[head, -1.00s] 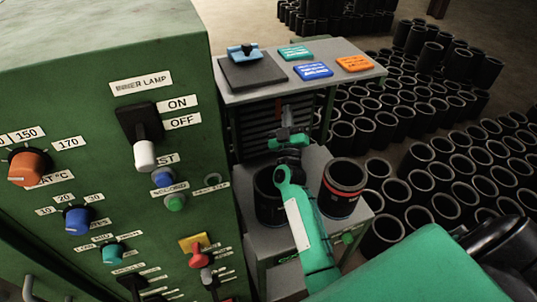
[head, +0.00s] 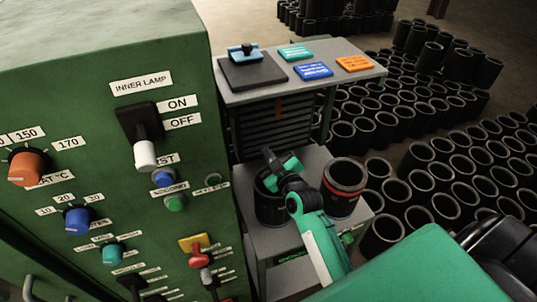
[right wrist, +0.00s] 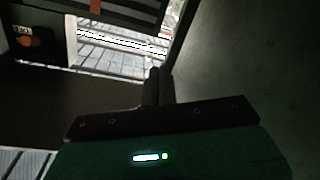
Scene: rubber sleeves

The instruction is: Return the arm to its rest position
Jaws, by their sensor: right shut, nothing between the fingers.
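My right arm (head: 318,240) is green and comes in from the lower right of the head view. Its right gripper (head: 267,153) is over the left black sleeve, close to the side of the green control cabinet. In the right wrist view the dark fingers (right wrist: 157,86) of the right gripper are together with nothing between them. My left gripper is not in the head view.
The green cabinet (head: 60,110) with knobs and switches fills the left. A left sleeve (head: 268,208) and a red-banded sleeve (head: 342,188) stand on a low grey stand (head: 285,245). Behind is a grey table (head: 235,97) with coloured cards. Many sleeves cover the floor at right.

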